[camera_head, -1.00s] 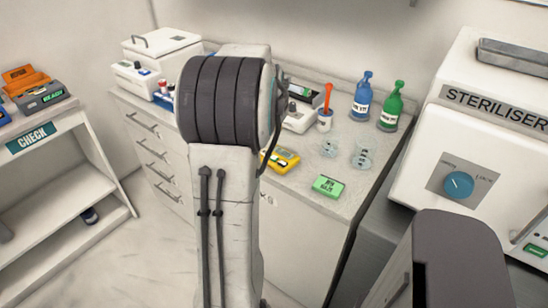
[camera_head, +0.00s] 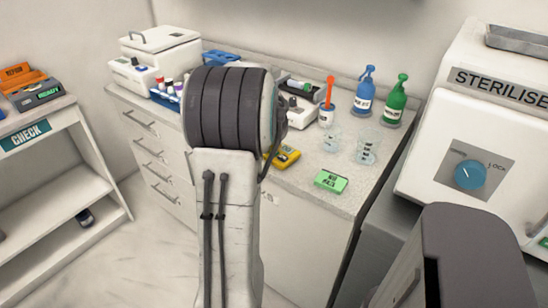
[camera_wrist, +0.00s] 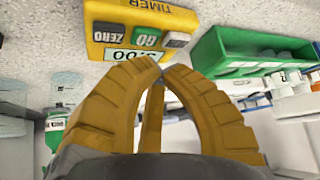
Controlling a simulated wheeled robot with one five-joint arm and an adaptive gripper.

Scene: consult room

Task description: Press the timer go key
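The yellow timer (camera_head: 285,157) lies on the counter in the head view, partly hidden behind my arm. In the wrist view the timer (camera_wrist: 97,20) appears upside down at the top. It has a green GO key (camera_wrist: 147,38) between a dark ZERO key (camera_wrist: 111,37) and another grey key (camera_wrist: 176,41). Its pale display (camera_wrist: 130,55) is partly covered by my fingertips. My gripper (camera_wrist: 160,72) has its yellow-brown fingers drawn together at the tips, with nothing between them. The tips appear just below the GO key in the picture; contact cannot be told. The head view hides my gripper.
A green box (camera_head: 330,181) lies near the counter's front edge. Glass beakers (camera_head: 366,147), a blue bottle (camera_head: 366,92) and a green bottle (camera_head: 395,100) stand behind it. The steriliser (camera_head: 455,134) is at right. A green container (camera_wrist: 225,50) shows beside the timer in the wrist view.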

